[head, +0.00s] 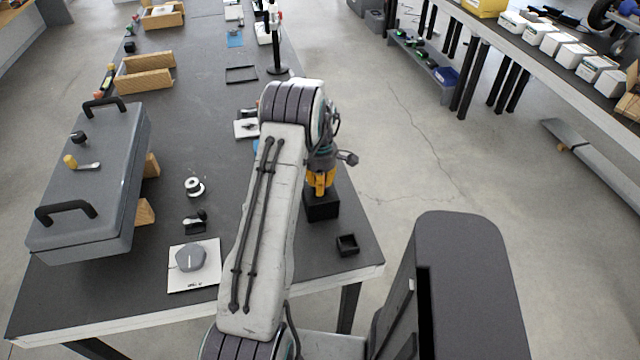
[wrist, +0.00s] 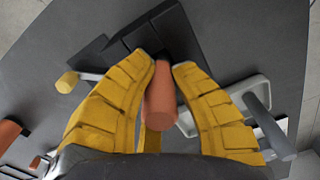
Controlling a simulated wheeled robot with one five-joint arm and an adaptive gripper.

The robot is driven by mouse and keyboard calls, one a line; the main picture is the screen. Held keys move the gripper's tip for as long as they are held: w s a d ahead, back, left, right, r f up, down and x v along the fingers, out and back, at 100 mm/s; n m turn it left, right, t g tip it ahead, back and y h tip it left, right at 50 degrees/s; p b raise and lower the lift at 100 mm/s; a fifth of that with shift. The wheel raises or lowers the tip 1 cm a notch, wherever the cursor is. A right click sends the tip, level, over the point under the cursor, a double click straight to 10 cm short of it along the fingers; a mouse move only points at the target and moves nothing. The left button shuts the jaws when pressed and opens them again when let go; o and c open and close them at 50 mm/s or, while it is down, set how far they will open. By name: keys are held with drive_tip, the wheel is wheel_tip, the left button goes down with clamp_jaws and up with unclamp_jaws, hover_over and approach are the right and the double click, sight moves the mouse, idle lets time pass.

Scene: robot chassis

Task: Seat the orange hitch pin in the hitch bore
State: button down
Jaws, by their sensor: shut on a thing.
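My gripper (wrist: 163,66) has yellow fingers closed around an orange pin (wrist: 160,98) in the wrist view. The pin's near end points toward the camera; its far end is hidden. In the head view my gripper (head: 320,188) is low over a black block (head: 321,207) near the table's right edge, and the pin cannot be made out. Dark blocky shapes (wrist: 120,48) lie beyond the fingertips in the wrist view. I cannot tell whether the pin touches them. The hitch bore cannot be clearly picked out in either view.
A grey chassis-like case (head: 95,185) with black handles and a yellow-knobbed lever (head: 72,162) stands at the table's left. A small open black box (head: 347,245), a white plate with a grey piece (head: 191,257) and a spool (head: 194,187) lie nearby.

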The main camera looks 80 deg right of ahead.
drive_tip(key=shift+f, duration=0.15)
drive_tip(key=c, duration=1.2)
unclamp_jaws()
wheel_tip(320, 180, up, 12)
drive_tip(key=shift+r+b, duration=0.1)
drive_tip(key=shift+b, duration=0.4)
drive_tip(key=shift+r, duration=0.1)
